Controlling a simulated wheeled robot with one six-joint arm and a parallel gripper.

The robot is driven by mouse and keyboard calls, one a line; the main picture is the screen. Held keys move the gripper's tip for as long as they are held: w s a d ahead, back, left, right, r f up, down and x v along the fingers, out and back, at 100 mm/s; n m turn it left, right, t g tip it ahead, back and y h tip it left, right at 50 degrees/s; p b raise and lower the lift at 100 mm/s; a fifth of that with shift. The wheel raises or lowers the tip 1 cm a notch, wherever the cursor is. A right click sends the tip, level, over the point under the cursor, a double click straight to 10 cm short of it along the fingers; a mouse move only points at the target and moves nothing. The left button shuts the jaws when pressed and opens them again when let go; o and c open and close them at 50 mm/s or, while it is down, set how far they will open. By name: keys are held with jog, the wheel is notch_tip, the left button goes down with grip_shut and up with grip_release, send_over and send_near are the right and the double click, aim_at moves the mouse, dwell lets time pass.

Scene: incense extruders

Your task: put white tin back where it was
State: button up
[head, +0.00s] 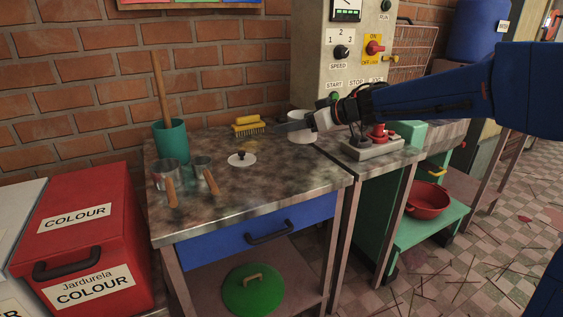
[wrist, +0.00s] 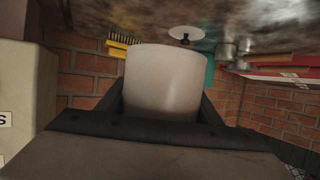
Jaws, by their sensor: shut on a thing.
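The white tin (head: 299,137) is at the back right of the stained worktop, by the control panel, partly hidden by my gripper. My gripper (head: 292,126) reaches in from the right and is shut on the tin. In the wrist view the tin (wrist: 165,80) fills the middle, between the dark fingers on both sides. That view is upside down, with the worktop along the top. I cannot tell whether the tin touches the worktop. A white lid with a black knob (head: 241,160) lies on the worktop to the left of the tin.
A yellow brush (head: 248,125) lies against the back wall. A teal pot (head: 171,140) and metal cups (head: 165,175) stand at the left. A block with red knobs (head: 374,148) is to the right of the tin. The worktop's front right is clear.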

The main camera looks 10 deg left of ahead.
send_over(289, 164)
notch_tip(289, 164, down, 6)
jog(key=shift+a+r, duration=0.1)
jog(key=shift+f, duration=2.1)
jog(key=o, duration=1.2)
jog(key=shift+f, duration=0.1)
jog(key=v, duration=1.2)
